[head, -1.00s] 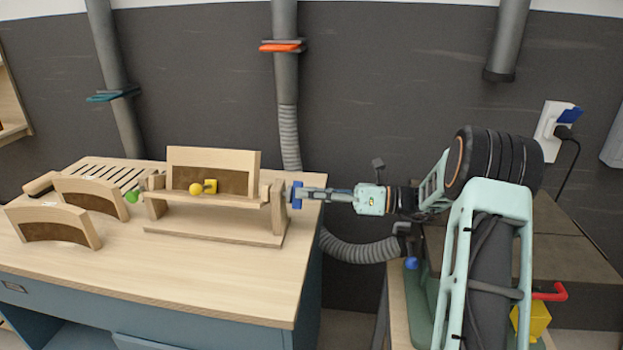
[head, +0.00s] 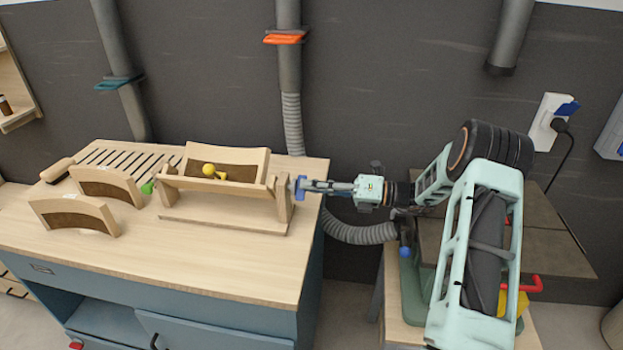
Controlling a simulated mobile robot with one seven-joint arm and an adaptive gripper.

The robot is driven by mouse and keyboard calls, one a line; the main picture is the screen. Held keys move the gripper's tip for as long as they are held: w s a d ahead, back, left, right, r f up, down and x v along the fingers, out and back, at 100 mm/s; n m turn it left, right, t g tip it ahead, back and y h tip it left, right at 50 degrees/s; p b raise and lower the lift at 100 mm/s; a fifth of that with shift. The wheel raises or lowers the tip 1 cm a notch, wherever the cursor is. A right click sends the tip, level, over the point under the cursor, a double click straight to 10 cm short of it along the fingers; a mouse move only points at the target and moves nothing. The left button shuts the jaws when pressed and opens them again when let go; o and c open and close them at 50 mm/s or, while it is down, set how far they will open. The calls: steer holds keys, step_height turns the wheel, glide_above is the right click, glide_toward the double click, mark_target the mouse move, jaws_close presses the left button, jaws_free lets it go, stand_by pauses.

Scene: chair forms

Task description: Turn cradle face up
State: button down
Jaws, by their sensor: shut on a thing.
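The wooden cradle (head: 222,186) hangs between two upright posts on a wooden base (head: 222,226) on the workbench. It is tilted, with its brown inner face and a pale board at its back showing. A yellow ball (head: 209,170) and a smaller yellow part beside it show at its inner face. A green knob (head: 147,187) is at the left end. A blue knob (head: 300,188) is at the right end. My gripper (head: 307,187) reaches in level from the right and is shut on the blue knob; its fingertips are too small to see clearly.
Two curved wooden forms, one nearer (head: 74,216) and one farther (head: 107,186), stand left of the cradle. A slatted rack (head: 126,160) lies behind them. The bench top (head: 200,262) in front is clear. A grey hose (head: 355,233) runs below my gripper.

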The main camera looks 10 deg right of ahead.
steer(key=shift+f+m+p, duration=0.15)
steer(key=shift+m+p, duration=2.35)
steer(key=shift+m, duration=0.7)
steer(key=shift+f+m, duration=0.1)
steer(key=shift+m, duration=0.5)
steer(key=c, duration=2)
jaws_free()
steer(key=v, duration=1.2)
steer(key=shift+d, duration=0.1)
